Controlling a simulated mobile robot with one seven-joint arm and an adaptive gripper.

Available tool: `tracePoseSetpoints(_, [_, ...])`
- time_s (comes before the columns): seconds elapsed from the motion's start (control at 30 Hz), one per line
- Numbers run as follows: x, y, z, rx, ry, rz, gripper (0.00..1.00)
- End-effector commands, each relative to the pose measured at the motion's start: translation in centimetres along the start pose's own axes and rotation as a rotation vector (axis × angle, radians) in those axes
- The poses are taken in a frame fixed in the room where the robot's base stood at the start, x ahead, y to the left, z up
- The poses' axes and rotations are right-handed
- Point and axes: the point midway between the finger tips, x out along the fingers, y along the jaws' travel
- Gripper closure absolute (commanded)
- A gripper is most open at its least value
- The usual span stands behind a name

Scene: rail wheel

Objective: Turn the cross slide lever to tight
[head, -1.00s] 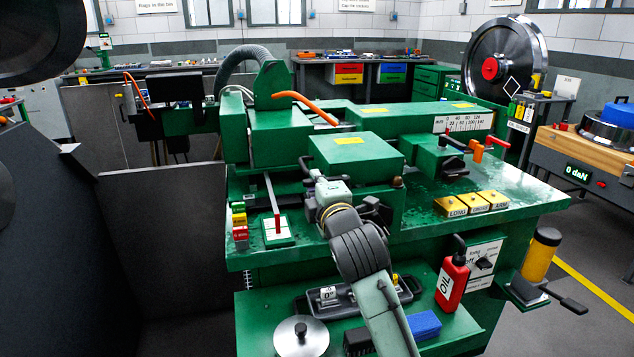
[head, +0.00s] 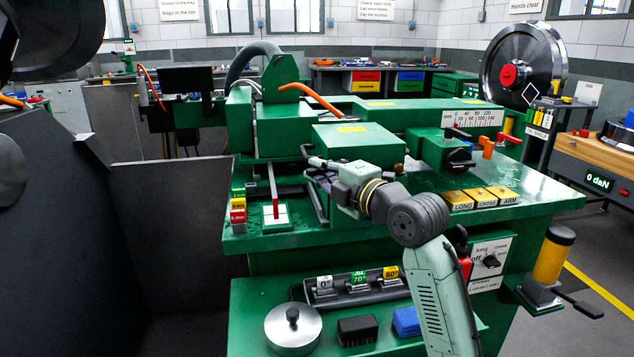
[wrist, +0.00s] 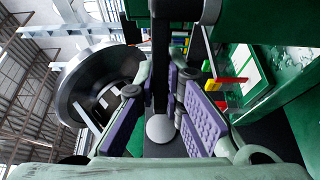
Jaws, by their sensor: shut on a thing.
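A black lever (wrist: 160,75) with a round grey knob runs down the middle of the wrist view. My gripper (wrist: 164,118) has its purple pads on either side of this lever and is shut on it. In the head view my gripper (head: 326,180) is in front of the green slide block (head: 350,142), and my wrist hides most of the jaws and the held lever. I cannot read a tight mark by it. A separate red-handled lever (head: 273,186) stands over a white and green plate (head: 275,216) to the left; its red tip (wrist: 228,81) also shows in the wrist view.
Yellow blocks marked LONG, CROSS and ARM (head: 486,198) sit right of my wrist. Red, yellow and green blocks (head: 238,211) stand on the bench's left edge. On the lower shelf are a tray (head: 362,294), a round metal lidded pot (head: 293,328) and a blue block (head: 406,321).

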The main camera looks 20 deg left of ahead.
Motion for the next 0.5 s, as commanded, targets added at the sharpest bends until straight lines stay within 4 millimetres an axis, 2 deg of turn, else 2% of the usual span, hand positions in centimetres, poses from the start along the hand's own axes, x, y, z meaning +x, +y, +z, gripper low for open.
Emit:
tracePoseSetpoints(0.07, [-0.5, -0.6, 0.3, 0.001, 0.071, 0.002, 1.00])
tracePoseSetpoints(0.5, [-2.7, 0.1, 0.8, 0.004, 0.473, 0.004, 1.00])
